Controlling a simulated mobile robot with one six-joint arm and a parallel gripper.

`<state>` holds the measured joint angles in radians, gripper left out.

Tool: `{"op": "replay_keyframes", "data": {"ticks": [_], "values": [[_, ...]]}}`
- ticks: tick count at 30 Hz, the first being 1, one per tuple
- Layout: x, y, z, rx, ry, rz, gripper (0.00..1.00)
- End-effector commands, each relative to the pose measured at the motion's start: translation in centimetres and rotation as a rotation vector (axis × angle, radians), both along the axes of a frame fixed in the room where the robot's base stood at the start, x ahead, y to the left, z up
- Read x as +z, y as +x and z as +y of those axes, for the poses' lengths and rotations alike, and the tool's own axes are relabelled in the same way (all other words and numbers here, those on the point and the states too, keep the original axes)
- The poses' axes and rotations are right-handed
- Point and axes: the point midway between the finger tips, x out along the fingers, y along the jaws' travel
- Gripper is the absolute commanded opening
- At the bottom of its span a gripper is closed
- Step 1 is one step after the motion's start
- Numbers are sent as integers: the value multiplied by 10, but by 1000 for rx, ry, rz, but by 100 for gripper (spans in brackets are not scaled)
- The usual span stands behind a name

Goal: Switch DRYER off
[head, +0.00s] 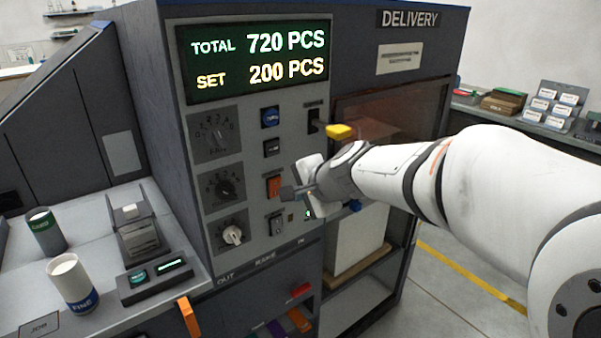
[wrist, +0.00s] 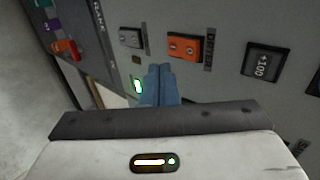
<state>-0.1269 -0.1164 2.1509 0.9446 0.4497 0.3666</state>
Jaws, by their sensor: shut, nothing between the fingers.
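The wrist view shows the orange rocker (wrist: 185,47) and the grey rocker (wrist: 131,38) side by side. A lamp (wrist: 138,86) glows green near the grey rocker. My gripper (head: 286,192) is shut and empty in front of the panel. In the wrist view its blue fingertips (wrist: 160,68) appear just below the gap between the rockers; contact cannot be told.
Knobs (head: 222,187) line the panel's left side. A yellow-ended lever (head: 340,131) sticks out above my wrist. Two cups (head: 73,283) stand on the left counter. Floor at right is clear.

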Motion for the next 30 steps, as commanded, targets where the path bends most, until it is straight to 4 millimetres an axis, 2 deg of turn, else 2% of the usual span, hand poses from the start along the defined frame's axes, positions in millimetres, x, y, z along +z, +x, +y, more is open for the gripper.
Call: {"op": "replay_keyframes", "data": {"ticks": [1, 6, 12, 23, 30], "values": [[-9, 6, 5, 1, 0, 4, 0], [0, 27, 18, 1, -1, 0, 0], [0, 37, 25, -1, -1, 0, 0], [0, 38, 25, -2, 0, 0, 0], [9, 47, 12, -29, -23, 35, 0]]}}
